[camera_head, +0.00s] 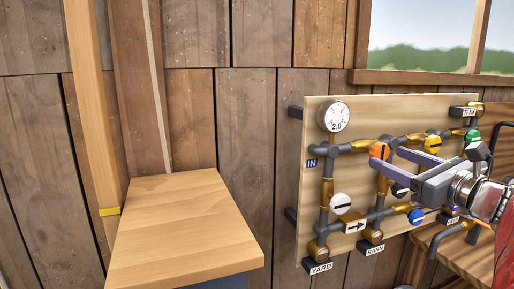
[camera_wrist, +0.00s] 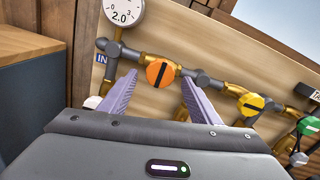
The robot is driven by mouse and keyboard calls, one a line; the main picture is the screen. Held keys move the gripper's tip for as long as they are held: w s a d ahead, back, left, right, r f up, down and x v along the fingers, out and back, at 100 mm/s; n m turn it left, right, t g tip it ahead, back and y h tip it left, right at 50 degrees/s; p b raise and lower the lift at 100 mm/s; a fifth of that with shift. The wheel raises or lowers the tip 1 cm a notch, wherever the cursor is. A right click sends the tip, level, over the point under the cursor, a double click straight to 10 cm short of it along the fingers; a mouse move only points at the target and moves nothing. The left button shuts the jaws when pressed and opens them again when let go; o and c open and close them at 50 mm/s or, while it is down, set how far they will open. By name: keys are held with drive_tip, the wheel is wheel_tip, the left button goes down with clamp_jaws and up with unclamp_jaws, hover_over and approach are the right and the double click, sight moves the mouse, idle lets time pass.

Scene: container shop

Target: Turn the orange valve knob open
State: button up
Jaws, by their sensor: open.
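The orange valve knob (camera_head: 379,150) is round with a dark slot and sits on the upper pipe run of the wooden panel. In the wrist view the orange knob (camera_wrist: 160,73) appears between my two lavender fingers, and its slot runs roughly across the pipe. My gripper (camera_head: 384,157) reaches in from the right in the head view, with its fingertips close to the knob. In the wrist view my gripper (camera_wrist: 159,78) is open, with one finger on each side of the knob. I cannot tell whether the fingers touch it.
A yellow knob (camera_head: 432,144), a green knob (camera_head: 471,136), a white knob (camera_head: 340,203) and a blue knob (camera_head: 416,216) share the panel (camera_head: 314,112). A gauge (camera_head: 335,117) reads about 2.0. A wooden-topped cabinet (camera_head: 185,225) stands at left.

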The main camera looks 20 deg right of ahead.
sight(382, 155)
drive_tip(key=shift+w, duration=2.15)
